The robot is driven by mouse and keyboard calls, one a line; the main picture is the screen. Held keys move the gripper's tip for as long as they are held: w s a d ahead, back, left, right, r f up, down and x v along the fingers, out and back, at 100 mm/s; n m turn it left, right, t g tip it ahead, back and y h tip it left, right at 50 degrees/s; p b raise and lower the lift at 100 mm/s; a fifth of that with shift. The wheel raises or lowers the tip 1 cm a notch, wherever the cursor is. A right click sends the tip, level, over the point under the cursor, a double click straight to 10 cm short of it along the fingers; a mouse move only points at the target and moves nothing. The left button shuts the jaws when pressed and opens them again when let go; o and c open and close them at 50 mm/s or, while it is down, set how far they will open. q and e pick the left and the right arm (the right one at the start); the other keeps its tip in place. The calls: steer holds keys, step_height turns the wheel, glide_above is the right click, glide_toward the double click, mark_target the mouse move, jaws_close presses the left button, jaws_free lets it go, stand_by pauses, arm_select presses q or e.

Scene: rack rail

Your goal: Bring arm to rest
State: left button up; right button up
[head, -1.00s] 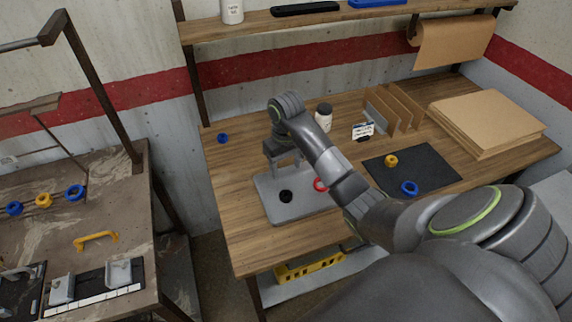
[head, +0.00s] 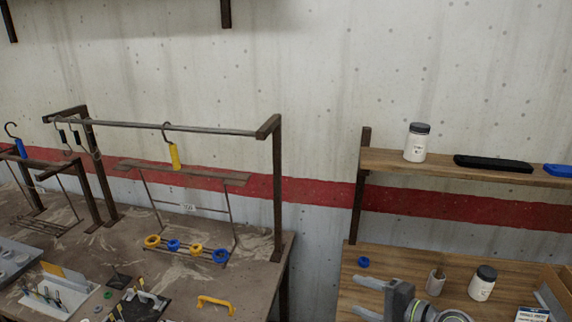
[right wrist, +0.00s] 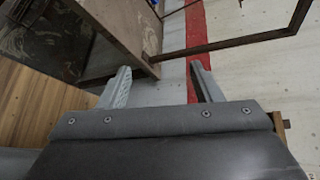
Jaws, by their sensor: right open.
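My right gripper (head: 360,296) shows at the bottom of the head view, its two fingers pointing left over the left part of the wooden bench (head: 345,268). In the right wrist view the fingers of the right gripper (right wrist: 163,82) stand wide apart with nothing between them. Past them are the dark edge of the left workbench (right wrist: 135,55) and the wall's red stripe. Most of the right arm is cut off by the bottom of the head view. My left gripper is in neither view.
The left workbench (head: 262,248) carries a rail frame (head: 278,185) with hooks and a yellow handle (head: 215,302). On the wooden bench are a blue ring (head: 363,262), a white jar (head: 481,286) and a small cup (head: 436,282). A shelf (head: 470,168) hangs above. A gap separates the benches.

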steer(key=s+d+r+m+t+h, duration=0.2)
steer(key=d+r+m+t+h, duration=0.3)
steer(key=m, duration=0.9)
steer(key=s+d+r+m+t+h, duration=0.4)
steer(key=m+t, duration=0.3)
steer(key=m, duration=0.6)
steer(key=s+d+f+m+g+h, duration=0.4)
steer(key=d+m+h, duration=0.1)
steer(key=m, duration=0.6)
steer(key=s+d+f+m+g+h, duration=0.4)
steer(key=d+f+m+h, duration=0.15)
steer(key=m, duration=0.55)
steer(key=s+a+f+m+g+y, duration=0.3)
steer(key=s+f+m+g, duration=0.25)
steer(key=s, duration=0.35)
steer(key=s+a+f+m+g+y, duration=0.4)
steer(key=s+f+m+g, duration=0.15)
steer(key=s, duration=0.35)
step_height(320, 180, down, 32)
steer(key=s+d+r+m+b, duration=0.1)
steer(key=d+b, duration=0.1)
steer(key=b, duration=0.3)
steer(key=s+a+f+g+b, duration=0.1)
steer(key=s+f+b, duration=0.1)
steer(key=s+f, duration=1.2)
step_height(320, 180, down, 4)
steer(key=shift+s+a+r+g+b, duration=0.1)
steer(key=shift+s+a+g+b, duration=0.15)
steer(key=shift+g+b, duration=0.15)
